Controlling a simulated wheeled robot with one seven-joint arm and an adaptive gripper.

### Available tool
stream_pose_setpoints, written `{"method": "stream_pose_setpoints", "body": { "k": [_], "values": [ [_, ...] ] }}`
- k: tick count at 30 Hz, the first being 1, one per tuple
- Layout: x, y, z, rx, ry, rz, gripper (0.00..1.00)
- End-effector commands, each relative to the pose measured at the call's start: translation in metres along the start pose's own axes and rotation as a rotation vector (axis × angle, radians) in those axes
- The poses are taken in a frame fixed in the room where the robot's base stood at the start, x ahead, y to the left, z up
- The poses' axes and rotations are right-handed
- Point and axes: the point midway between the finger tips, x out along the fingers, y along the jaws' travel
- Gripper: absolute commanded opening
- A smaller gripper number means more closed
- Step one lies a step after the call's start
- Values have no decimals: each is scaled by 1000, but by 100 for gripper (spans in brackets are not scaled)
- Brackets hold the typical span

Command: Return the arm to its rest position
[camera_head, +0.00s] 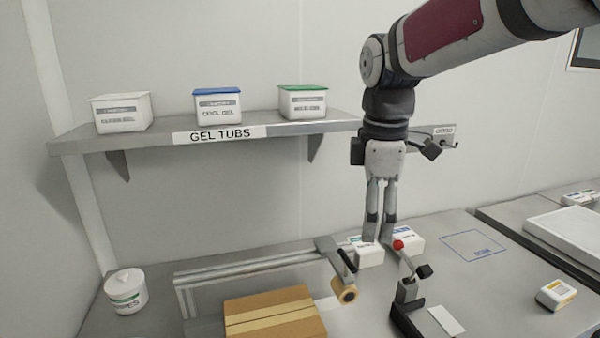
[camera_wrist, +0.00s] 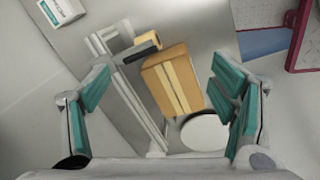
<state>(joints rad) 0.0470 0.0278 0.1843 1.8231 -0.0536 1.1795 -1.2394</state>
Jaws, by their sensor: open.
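My arm reaches in from the upper right in the head view. My gripper (camera_head: 379,238) hangs from it, pointing down over the bench. Its fingertips overlap two small white boxes, one left (camera_head: 369,256) and one right (camera_head: 410,241); I cannot tell how far apart they are in depth. In the wrist view my gripper (camera_wrist: 163,75) is spread wide, with teal pads and nothing between them. Below it show the brown carton (camera_wrist: 172,82) and a metal rail.
A shelf (camera_head: 160,144) with several gel tubs is behind. On the bench (camera_head: 384,325) are a taped carton (camera_head: 275,314), a round white tub (camera_head: 126,291), a tape roll (camera_head: 344,291), a red-knobbed lever device (camera_head: 399,245) and a yellow-white box (camera_head: 556,293). A blue outlined area (camera_head: 472,245) is empty.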

Motion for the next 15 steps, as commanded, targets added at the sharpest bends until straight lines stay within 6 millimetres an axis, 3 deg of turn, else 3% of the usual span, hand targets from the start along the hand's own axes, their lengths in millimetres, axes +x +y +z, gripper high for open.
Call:
{"method": "stream_pose_setpoints", "body": {
  "k": [6,15],
  "values": [
    [-24,-64,32,447,38,120,78],
    [-21,-147,66,1046,195,223,78]
  ]
}}
